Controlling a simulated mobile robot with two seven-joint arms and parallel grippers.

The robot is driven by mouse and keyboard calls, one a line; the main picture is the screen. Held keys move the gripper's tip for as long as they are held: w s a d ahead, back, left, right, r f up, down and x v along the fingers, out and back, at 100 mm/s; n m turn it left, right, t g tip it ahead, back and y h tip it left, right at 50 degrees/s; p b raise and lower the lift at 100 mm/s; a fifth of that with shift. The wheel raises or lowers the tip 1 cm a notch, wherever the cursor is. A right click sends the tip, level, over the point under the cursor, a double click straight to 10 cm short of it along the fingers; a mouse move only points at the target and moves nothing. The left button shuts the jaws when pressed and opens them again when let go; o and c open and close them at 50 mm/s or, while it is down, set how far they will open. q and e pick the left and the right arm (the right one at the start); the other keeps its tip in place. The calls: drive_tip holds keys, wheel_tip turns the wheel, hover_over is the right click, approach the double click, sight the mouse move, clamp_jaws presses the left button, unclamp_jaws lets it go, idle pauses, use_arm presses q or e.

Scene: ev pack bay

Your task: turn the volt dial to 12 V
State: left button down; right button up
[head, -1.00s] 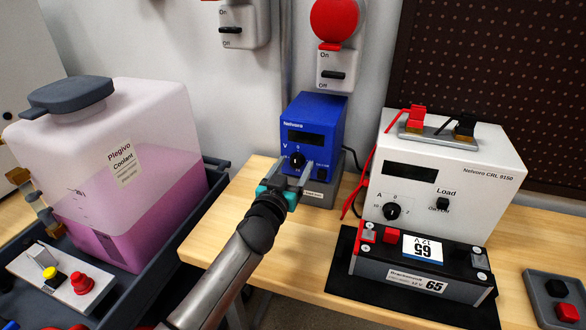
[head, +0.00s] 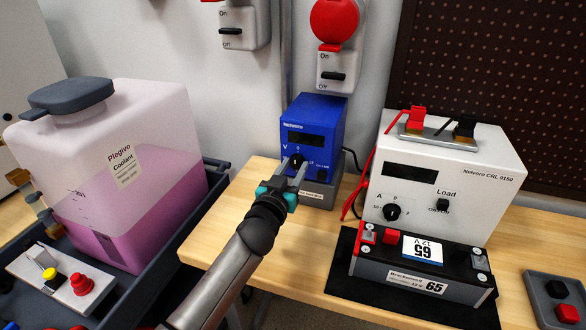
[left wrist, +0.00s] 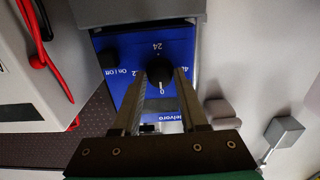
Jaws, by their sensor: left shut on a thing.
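The volt dial (head: 297,161) is a black round knob on the front of the blue Nelvoro supply (head: 318,112). My left gripper (head: 291,170) reaches it from the front, with a finger on either side. In the left wrist view the dial (left wrist: 159,72) sits between my left fingertips (left wrist: 160,80), which are shut on it. That view is upside down; 24 and 12 can be read around the dial. A white mark shows on the knob's side toward 0, away from 24. My right gripper is not in view.
A white load box (head: 450,165) and a black battery (head: 425,270) on a dark mat stand to the right. A coolant tank (head: 110,160) sits in a grey tray on the left. Red leads hang between supply and load box. The wooden bench (head: 245,215) is clear in front.

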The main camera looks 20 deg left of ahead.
use_arm(q)
drive_tip(key=shift+m, duration=0.3)
drive_tip(key=shift+m+p, duration=0.4)
drive_tip(key=shift+m, duration=0.8)
drive_tip(key=m, duration=0.3)
drive_tip(key=shift+m+p, duration=0.3)
drive_tip(key=shift+p, duration=0.05)
drive_tip(key=m, duration=0.2)
drive_tip(key=shift+m, duration=0.4)
drive_tip(key=m, duration=0.4)
drive_tip(key=shift+m+p, duration=0.3)
drive_tip(key=shift+p, duration=0.05)
drive_tip(key=shift+m, duration=1.8)
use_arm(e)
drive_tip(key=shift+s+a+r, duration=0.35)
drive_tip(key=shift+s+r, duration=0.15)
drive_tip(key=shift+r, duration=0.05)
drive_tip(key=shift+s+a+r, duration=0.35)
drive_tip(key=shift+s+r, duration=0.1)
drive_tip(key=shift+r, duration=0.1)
